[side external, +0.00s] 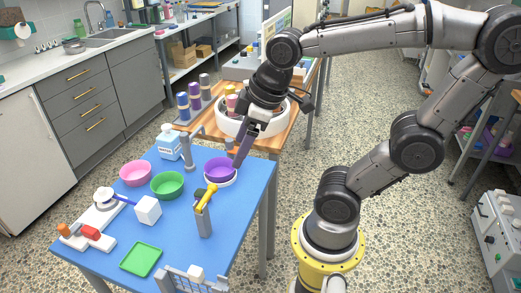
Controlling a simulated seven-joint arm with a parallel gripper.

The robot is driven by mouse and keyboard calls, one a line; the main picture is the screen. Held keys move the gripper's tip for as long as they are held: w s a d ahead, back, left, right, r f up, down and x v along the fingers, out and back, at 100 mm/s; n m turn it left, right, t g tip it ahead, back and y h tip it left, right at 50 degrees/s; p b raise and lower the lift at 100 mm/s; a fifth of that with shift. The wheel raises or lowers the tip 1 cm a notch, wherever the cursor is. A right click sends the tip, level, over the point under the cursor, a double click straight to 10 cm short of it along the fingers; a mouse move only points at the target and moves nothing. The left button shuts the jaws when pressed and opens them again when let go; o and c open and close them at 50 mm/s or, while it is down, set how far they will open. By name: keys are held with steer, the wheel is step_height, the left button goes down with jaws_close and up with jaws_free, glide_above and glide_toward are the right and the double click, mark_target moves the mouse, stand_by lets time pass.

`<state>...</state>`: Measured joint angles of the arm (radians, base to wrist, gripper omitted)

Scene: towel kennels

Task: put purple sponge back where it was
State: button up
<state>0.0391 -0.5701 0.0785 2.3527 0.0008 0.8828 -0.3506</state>
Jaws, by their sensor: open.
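My gripper (241,158) reaches down over the right back part of the blue table, its tip close to the right side of a purple bowl-like thing (219,168). That thing sits on a white round base. I cannot make out a purple sponge for certain; it may be hidden or too small to tell. The gripper is open. A dark purplish strip runs down from the wrist to the tip, and I cannot tell whether it is all finger.
The blue table (140,222) also holds a pink bowl (136,173), a green bowl (167,185), a white cube (148,210), a white bottle (168,146), a green tray (141,259) and a grey post with a yellow-handled tool (207,197). A wooden table (208,123) stands behind.

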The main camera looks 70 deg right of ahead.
steer(key=s+m, duration=0.2)
steer(key=s, duration=0.1)
steer(key=s+m+t, duration=0.1)
steer(key=shift+s+a+f+m, duration=0.1)
steer(key=shift+s+a+m, duration=0.2)
steer(key=shift+a, duration=0.1)
steer(key=shift+c, duration=0.2)
stand_by(0.8)
